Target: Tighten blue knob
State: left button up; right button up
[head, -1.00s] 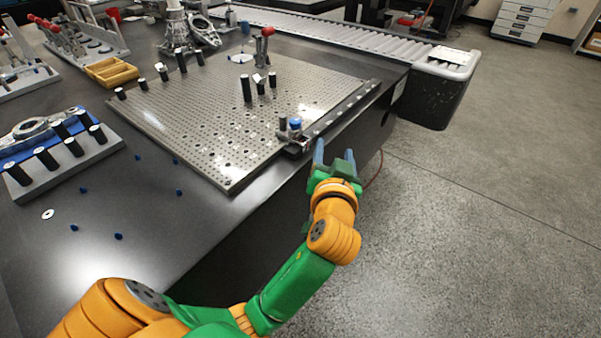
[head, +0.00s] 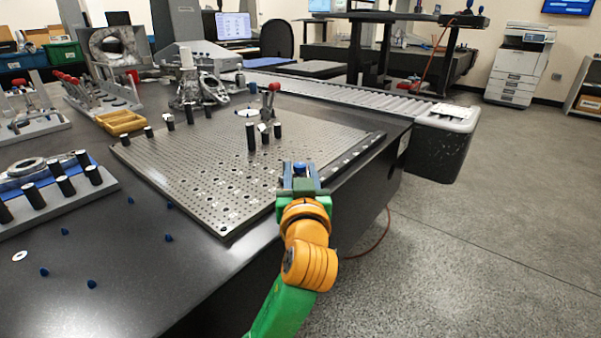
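The blue knob (head: 299,168) is at the right front edge of the perforated metal plate (head: 215,195). My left gripper (head: 300,170) is at the plate's edge with its two fingers apart, one on each side of the knob in the head view. The fingers look open, and I cannot tell whether they touch the knob. The gripper hides the knob's lower part and most of its mount. My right gripper is not in view.
Black posts (head: 251,137) and a red-handled clamp (head: 271,95) stand on the plate. A yellow tray (head: 121,123) and a fixture with black pegs (head: 62,187) are to the left. Small blue pieces (head: 91,284) lie on the dark table. A roller conveyor (head: 340,92) runs behind.

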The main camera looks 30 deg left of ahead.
pick_arm(q)
grip_shut()
jog(key=shift+r+p, duration=0.1)
jog(key=shift+p, duration=0.35)
jog(key=shift+s+a+r+m+t+h+p, duration=0.1)
jog(key=shift+m+t+h+p, duration=0.3)
jog(key=shift+m+h+p, duration=0.15)
jog(key=shift+f+m+t+h, duration=0.2)
jog(key=shift+m+t+h, duration=0.1)
jog(key=shift+h, duration=0.15)
jog(key=shift+o, duration=2.4)
grip_release()
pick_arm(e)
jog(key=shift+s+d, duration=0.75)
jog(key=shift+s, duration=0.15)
